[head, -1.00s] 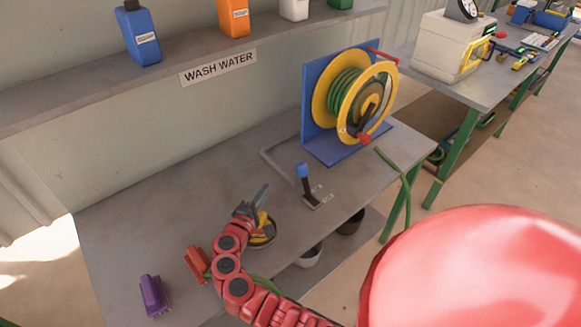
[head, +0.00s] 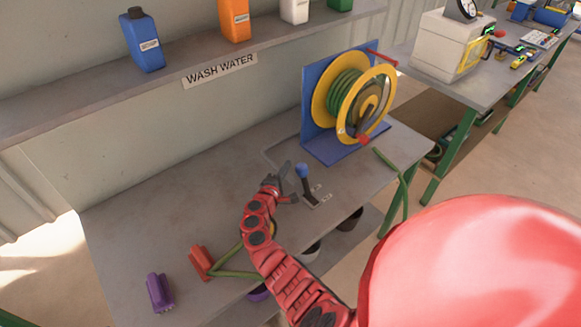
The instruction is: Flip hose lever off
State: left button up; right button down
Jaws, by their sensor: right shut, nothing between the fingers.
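The hose lever (head: 307,187) stands on the metal bench, a dark stick with a blue knob on a small base plate. It leans slightly to the left in the head view. My right gripper (head: 289,183) is just to the left of the lever, with its fingers close to the stick. It is shut with nothing held. I cannot tell whether it touches the lever. The hose reel (head: 349,98), yellow with green hose on a blue stand, is behind and to the right of the lever. My left gripper is not in view.
A red block-like object (head: 200,261) and a purple one (head: 158,292) lie at the bench's front left. A green hose end (head: 385,158) hangs over the right edge. A shelf (head: 95,88) with bottles runs above. The bench's left middle is clear.

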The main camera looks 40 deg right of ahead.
jog(key=shift+s+d+r+p, duration=0.15)
jog(key=shift+s+p, duration=0.1)
jog(key=shift+s, duration=0.25)
jog(key=shift+s+d+p, duration=0.1)
jog(key=shift+s+p, duration=0.1)
jog(key=shift+s, duration=0.3)
